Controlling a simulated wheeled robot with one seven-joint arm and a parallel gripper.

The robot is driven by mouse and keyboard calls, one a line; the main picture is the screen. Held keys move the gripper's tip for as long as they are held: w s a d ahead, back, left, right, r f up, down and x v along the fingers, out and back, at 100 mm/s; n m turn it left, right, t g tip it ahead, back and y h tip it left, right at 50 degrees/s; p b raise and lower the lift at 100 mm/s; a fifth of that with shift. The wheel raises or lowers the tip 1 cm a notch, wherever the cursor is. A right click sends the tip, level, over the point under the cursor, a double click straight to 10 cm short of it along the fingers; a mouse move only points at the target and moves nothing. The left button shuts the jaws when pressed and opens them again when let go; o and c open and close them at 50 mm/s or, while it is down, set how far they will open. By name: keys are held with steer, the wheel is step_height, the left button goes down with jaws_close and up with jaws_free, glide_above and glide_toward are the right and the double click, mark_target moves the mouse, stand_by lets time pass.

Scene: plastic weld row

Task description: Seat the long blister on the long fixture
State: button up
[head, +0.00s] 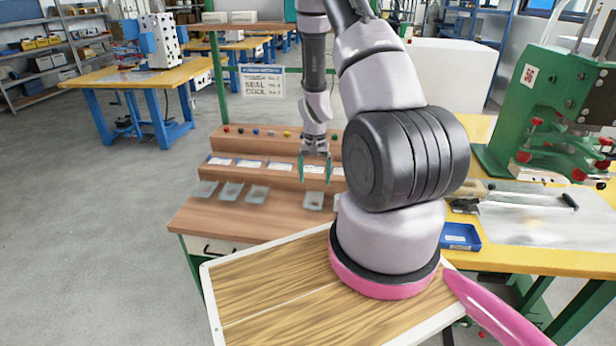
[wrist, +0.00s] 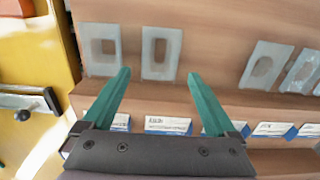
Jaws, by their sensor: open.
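My gripper (head: 314,183) is open and empty above the brown bench, in front of the stepped rack. Its green fingers also show in the wrist view (wrist: 158,74), pointing toward a clear plate with a tall rectangular centre (wrist: 161,52). That plate lies below the fingertips, apart from them; in the head view it lies just under the gripper (head: 314,201). Beside it is a clear plate with a squarer centre (wrist: 103,48). Several clear pieces with rounded centres (wrist: 265,65) lie in a row on the other side. I cannot tell which piece is the long blister or the long fixture.
A stepped wooden rack (head: 270,172) with labelled cards stands behind the pieces. A yellow bench at right holds a green press (head: 550,105), a blue tray (head: 460,237) and a long-handled tool (head: 520,202). My arm hides part of the brown bench.

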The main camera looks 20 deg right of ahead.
steer(key=shift+f, duration=3.5)
steer(key=c, duration=0.8)
steer(key=shift+r, duration=0.15)
steer(key=shift+r, duration=2.15)
